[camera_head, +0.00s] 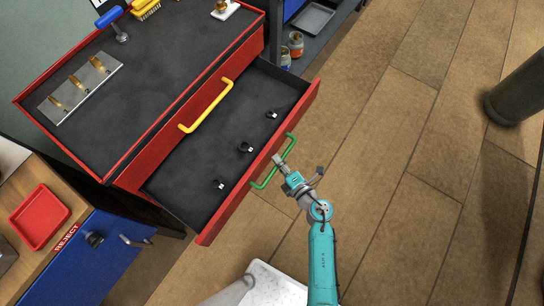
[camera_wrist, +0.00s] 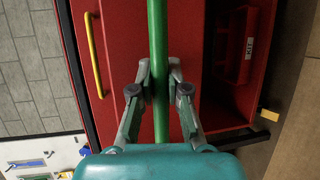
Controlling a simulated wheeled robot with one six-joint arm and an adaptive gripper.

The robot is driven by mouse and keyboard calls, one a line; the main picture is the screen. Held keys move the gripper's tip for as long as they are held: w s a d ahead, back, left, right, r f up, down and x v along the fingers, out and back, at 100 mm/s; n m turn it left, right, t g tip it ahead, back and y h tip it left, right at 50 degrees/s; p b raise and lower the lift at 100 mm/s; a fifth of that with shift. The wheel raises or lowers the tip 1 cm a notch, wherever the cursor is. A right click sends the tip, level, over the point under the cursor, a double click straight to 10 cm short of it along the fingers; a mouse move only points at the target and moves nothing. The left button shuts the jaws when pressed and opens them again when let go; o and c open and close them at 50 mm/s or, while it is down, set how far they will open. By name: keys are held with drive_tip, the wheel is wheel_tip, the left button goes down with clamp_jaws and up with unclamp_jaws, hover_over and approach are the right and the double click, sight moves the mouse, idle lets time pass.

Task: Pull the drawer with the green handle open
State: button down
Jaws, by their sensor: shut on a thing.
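The drawer (camera_head: 225,222) with the green handle (camera_head: 264,183) stands well out of the red cabinet in the head view, its dark inside exposed. My gripper (camera_head: 279,160) is at the middle of the green handle, with its fingers shut on the bar. In the wrist view the green handle (camera_wrist: 157,25) runs upright between the two grey fingers of my gripper (camera_wrist: 159,78), one on each side. Part of the bar is hidden by the fingers and the gripper body.
Several small black items (camera_head: 245,148) lie in the open drawer. Above it, a drawer with a yellow handle (camera_head: 208,106) is shut. A blue cabinet door (camera_head: 85,262) is at lower left. Brown floor (camera_head: 385,130) lies free to the right, with a dark post (camera_head: 520,100) farther off.

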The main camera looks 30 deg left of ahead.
drive_tip(key=shift+d, duration=0.2)
drive_tip(key=c, duration=1.1)
unclamp_jaws()
drive_tip(key=shift+c, duration=0.2)
drive_tip(key=v, duration=1.2)
drive_tip(key=shift+f, duration=0.1)
drive_tip(key=s+d+r+m+t+h, duration=0.7)
drive_tip(key=s+d+r+m+h, duration=0.7)
drive_tip(key=s+d+r+m, duration=0.8)
drive_tip(key=s+d+m, duration=0.1)
drive_tip(key=s+m, duration=0.1)
drive_tip(key=m, duration=0.7)
drive_tip(key=shift+r+t, duration=0.25)
drive_tip(key=shift+t, duration=0.05)
